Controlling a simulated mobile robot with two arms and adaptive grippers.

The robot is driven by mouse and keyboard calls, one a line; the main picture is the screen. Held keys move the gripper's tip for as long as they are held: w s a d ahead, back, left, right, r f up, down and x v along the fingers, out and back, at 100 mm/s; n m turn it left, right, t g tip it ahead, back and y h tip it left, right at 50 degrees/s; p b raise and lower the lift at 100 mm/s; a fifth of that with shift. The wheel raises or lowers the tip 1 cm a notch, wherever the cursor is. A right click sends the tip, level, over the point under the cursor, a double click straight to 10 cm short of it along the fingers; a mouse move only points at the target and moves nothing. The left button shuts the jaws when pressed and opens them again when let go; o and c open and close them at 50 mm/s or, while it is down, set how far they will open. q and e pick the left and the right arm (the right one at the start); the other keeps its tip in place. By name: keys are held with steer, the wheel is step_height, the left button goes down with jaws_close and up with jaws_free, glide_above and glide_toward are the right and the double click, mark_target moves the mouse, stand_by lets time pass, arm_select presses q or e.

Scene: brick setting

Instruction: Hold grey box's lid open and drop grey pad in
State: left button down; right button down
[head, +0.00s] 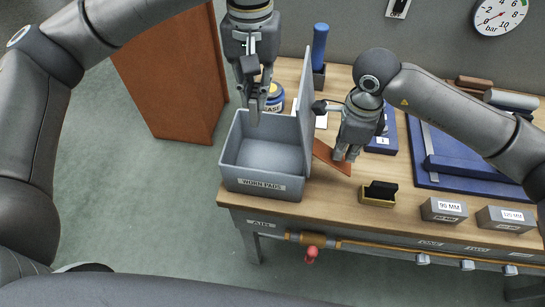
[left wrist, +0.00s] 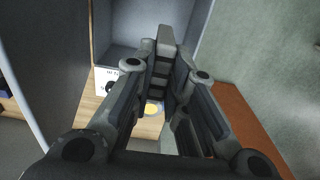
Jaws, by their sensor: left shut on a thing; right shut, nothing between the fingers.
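The grey box (head: 264,184), labelled "WORN PADS", stands at the bench's left end, and its visible inside looks empty. Its lid (head: 306,120) stands upright along the right side. My left gripper (head: 254,110) points down above the box's back part, shut on the grey pad; the pad shows between the fingers in the left wrist view (left wrist: 164,58), partly hidden by them. My right gripper (head: 345,154) is shut and empty, just right of the lid, low over a reddish-brown plate (head: 332,158). I cannot tell whether the right gripper or its wrist touches the lid.
A yellow tray with a black block (head: 377,194) and grey blocks marked 90 MM (head: 443,210) and 120 MM (head: 505,219) line the front edge. A grease tin (head: 275,97) and blue-handled tool (head: 319,45) stand behind the box.

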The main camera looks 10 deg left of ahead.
arm_select(q)
steer(key=shift+w+d+r, duration=0.15)
steer(key=shift+d+r, duration=0.05)
steer(key=shift+d, duration=0.1)
steer(key=shift+f, duration=2.9)
steer(key=c, duration=1.4)
jaws_free()
steer(key=shift+o, duration=0.2)
steer(key=shift+r, duration=0.1)
step_height(320, 180, up, 12)
steer(key=shift+d, duration=0.3)
